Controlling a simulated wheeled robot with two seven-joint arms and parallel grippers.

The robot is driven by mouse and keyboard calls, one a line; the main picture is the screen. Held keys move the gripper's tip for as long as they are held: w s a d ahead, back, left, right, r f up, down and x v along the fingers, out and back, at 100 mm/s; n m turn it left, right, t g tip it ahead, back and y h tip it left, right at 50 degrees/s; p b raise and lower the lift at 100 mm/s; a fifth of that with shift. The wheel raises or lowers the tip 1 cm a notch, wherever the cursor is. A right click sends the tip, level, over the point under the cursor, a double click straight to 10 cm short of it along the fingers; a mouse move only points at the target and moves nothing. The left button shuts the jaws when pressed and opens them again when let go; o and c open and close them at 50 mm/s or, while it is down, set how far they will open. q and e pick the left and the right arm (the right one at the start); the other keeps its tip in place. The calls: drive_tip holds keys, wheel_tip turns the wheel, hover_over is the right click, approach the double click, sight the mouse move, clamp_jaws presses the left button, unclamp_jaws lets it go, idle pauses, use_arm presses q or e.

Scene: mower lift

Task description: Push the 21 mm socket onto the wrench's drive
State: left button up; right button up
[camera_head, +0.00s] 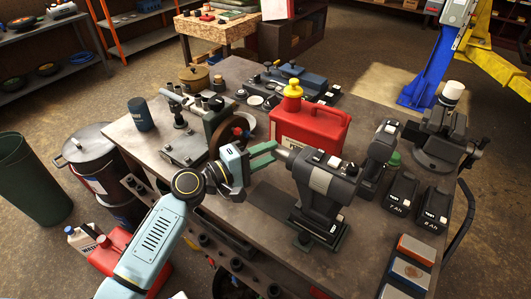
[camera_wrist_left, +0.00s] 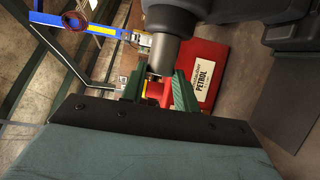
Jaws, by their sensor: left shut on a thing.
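The impact wrench (camera_head: 318,185) is black and grey and stands upright on its battery base on the bench, its nose pointing left. My left gripper (camera_head: 272,153) has its green fingers at the nose, in line with it. In the left wrist view the grey nose of the wrench (camera_wrist_left: 167,54) reaches down to between the fingertips of my left gripper (camera_wrist_left: 158,77). The gripper is shut on a small piece, taken to be the 21 mm socket, mostly hidden by the fingers. I cannot tell whether the socket sits on the drive. My right gripper is not in view.
A red petrol can (camera_head: 310,130) with a yellow cap stands close behind my left fingers. A grey machine part with a brown wheel (camera_head: 228,130) is left of it. Batteries (camera_head: 402,190) and a vise (camera_head: 442,140) stand at the right.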

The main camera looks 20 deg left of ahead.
use_arm(q)
drive_tip(key=o, duration=1.1)
drive_tip(key=shift+a, duration=0.1)
